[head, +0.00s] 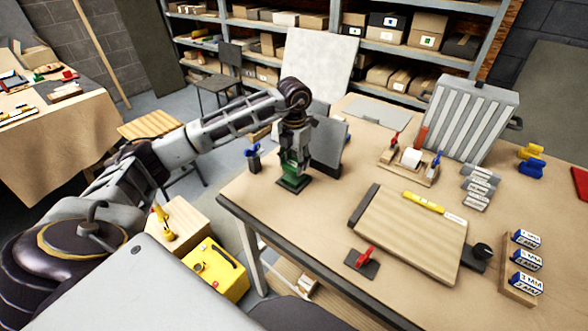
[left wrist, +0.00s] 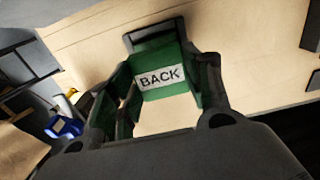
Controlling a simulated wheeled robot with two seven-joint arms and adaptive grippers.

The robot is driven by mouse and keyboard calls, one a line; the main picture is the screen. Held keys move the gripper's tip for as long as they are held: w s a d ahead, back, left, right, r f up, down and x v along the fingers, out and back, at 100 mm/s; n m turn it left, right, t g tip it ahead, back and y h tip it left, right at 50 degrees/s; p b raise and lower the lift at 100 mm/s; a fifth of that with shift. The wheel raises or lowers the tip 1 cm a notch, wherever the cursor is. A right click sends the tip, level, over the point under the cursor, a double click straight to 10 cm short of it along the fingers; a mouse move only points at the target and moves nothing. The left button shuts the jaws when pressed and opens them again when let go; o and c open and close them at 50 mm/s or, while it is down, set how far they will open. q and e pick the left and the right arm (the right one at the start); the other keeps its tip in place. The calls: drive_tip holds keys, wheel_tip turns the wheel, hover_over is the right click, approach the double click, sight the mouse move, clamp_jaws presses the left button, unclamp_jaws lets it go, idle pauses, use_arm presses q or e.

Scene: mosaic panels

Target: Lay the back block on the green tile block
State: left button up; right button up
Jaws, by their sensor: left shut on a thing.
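My left gripper (head: 294,160) is over the left part of the workbench, pointing down, shut on a green block. In the left wrist view the block (left wrist: 162,77) sits between the fingers (left wrist: 160,92) and carries a white label reading BACK. Directly below, in the head view, is a dark, flat block with a green top (head: 293,183), which appears to be the green tile block, standing on the bench. Its dark edge shows behind the held block in the left wrist view (left wrist: 150,36). I cannot tell whether the two blocks touch. My right gripper is not in view.
A red-handled piece (head: 363,260) and a wooden board (head: 410,235) lie to the right. Bare bench top lies in front and right of the gripper.

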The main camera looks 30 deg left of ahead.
sight(294, 164)
use_arm(q)
wheel_tip(294, 164, down, 3)
drive_tip(key=shift+r, duration=0.15)
drive_tip(key=shift+f, duration=0.3)
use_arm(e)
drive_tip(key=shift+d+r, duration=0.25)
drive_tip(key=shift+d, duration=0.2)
use_arm(q)
drive_tip(key=shift+f, duration=0.1)
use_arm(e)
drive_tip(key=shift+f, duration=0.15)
use_arm(q)
drive_tip(key=o, duration=1)
drive_tip(key=shift+c, duration=0.2)
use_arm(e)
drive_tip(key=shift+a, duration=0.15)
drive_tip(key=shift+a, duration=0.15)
